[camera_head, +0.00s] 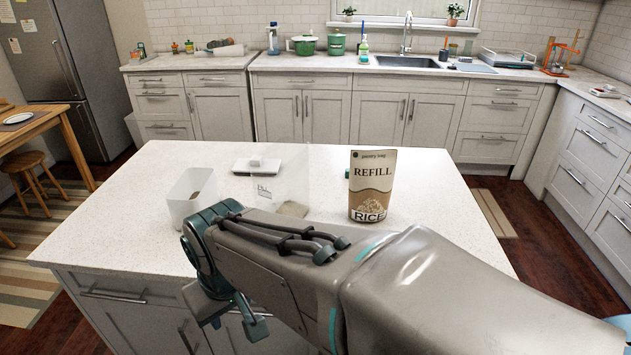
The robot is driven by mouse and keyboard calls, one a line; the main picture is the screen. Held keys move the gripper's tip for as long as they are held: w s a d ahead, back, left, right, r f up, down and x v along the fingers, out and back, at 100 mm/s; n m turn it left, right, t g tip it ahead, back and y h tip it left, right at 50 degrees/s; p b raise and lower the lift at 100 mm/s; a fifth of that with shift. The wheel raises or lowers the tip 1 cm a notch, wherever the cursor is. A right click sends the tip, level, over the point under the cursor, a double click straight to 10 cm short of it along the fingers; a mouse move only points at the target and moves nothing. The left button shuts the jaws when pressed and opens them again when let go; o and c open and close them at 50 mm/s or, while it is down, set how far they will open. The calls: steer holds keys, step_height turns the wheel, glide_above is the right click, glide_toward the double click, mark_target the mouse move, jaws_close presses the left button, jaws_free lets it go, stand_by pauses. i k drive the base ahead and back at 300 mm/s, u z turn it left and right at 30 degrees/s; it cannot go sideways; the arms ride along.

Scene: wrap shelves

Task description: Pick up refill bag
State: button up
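The refill bag (371,183) stands upright on the white island top, right of the middle. It is cream and brown and reads "REFILL" and "RICE". My arm reaches across the front of the view from the lower right. My gripper (237,318) hangs at the island's near edge, left of and nearer than the bag, and apart from it. The fingers are small and partly hidden by my arm, so I cannot tell how far apart they are.
A white open container (191,194) stands left on the island top (134,200). A flat white scale-like device (256,165) and a clear container with a printed label (264,190) are near the middle. The island's right side is clear.

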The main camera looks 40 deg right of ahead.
mark_target(372, 172)
steer(key=z, duration=1.65)
